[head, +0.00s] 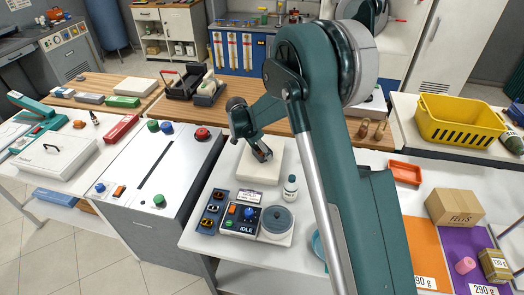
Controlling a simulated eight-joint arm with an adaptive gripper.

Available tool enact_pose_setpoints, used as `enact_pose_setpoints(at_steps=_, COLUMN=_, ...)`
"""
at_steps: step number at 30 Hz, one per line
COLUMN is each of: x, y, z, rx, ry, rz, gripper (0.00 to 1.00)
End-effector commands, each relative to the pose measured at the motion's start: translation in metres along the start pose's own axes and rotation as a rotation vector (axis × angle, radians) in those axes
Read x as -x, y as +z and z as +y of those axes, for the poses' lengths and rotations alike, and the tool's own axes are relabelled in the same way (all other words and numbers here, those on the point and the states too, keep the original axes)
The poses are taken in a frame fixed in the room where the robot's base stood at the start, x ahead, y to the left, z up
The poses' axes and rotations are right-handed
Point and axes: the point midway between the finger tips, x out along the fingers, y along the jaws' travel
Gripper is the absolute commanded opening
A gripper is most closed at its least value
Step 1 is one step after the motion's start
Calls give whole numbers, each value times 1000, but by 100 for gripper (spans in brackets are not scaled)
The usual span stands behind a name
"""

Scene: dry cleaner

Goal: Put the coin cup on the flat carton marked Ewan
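My gripper (263,154) is small and dark in the head view and points down over a flat cream-white block or box (258,174). I cannot tell whether its fingers are open or shut, or whether they touch the block. No lettering reading Ewan is legible. I cannot identify the coin cup for certain. A small pink cylinder (465,265) stands on a purple mat, and a teal round rim (319,246) is partly hidden behind my arm.
A white bottle (290,188), a grey round device (277,222) and a control box marked IDLE (241,219) stand near the block. To the right are a brown carton (455,207), a red tray (404,172) and a yellow basket (460,120). My arm hides part of the right table.

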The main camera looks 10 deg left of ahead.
Motion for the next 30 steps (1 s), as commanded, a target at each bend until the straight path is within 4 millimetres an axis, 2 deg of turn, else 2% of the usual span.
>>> enact_pose_setpoints(at_steps=7, x=4, y=-2, z=0, rx=0, ry=0, rz=0, gripper=67)
enact_pose_setpoints(at_steps=11, x=15, y=-1, z=0, rx=0, ry=0, rz=0, gripper=67)
enact_pose_setpoints(at_steps=30, x=108, y=-1, z=0, rx=0, ry=0, rz=0, gripper=67)
